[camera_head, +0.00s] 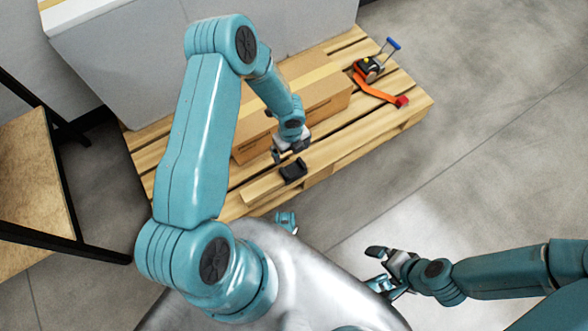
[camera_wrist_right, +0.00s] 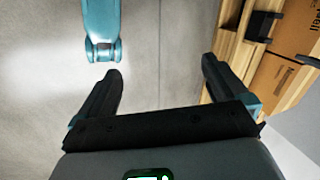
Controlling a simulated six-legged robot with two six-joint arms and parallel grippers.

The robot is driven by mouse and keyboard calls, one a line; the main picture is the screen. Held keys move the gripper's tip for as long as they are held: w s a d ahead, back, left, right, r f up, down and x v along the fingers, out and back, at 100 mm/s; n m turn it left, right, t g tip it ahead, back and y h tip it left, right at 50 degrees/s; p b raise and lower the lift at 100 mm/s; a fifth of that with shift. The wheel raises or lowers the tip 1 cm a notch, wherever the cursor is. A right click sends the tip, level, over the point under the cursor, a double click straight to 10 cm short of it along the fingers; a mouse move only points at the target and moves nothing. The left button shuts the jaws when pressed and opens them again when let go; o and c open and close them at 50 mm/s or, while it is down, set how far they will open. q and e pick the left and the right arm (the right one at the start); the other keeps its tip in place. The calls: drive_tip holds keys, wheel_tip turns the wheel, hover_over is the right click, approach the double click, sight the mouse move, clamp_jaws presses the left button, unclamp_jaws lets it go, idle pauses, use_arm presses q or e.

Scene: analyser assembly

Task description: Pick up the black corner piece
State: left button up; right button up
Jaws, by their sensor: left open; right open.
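The black corner piece (camera_head: 293,170) sits on the near edge of the wooden pallet, in front of the cardboard box. It also shows at the top right of the right wrist view (camera_wrist_right: 262,26). My left gripper (camera_head: 291,153) is open just above and behind the corner piece, very close to it; I cannot tell whether it touches. My right gripper (camera_head: 376,270) is open and empty over the floor, away from the pallet. Its two spread fingers (camera_wrist_right: 160,70) show in the right wrist view with only floor between them.
The cardboard box (camera_head: 322,88) lies on the pallet (camera_head: 408,95). A ratchet strap (camera_head: 378,92) with a red-orange band and blue handle lies at the pallet's right end. A black-framed wooden table (camera_head: 30,190) stands at left. The grey floor (camera_head: 480,150) at right is clear.

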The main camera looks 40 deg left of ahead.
use_arm(q)
wheel_tip(320, 180, down, 6)
drive_tip(key=shift+s+d+r+b, duration=0.1)
drive_tip(key=shift+d+r+b, duration=0.1)
drive_tip(key=shift+b, duration=0.6)
wheel_tip(320, 180, down, 5)
drive_tip(key=b, duration=0.2)
drive_tip(key=shift+d+f+b, duration=0.15)
drive_tip(key=shift+f+b, duration=0.05)
drive_tip(key=shift+b, duration=0.2)
drive_tip(key=shift+r, duration=0.1)
drive_tip(key=shift+c, duration=0.3)
drive_tip(key=c, duration=0.6)
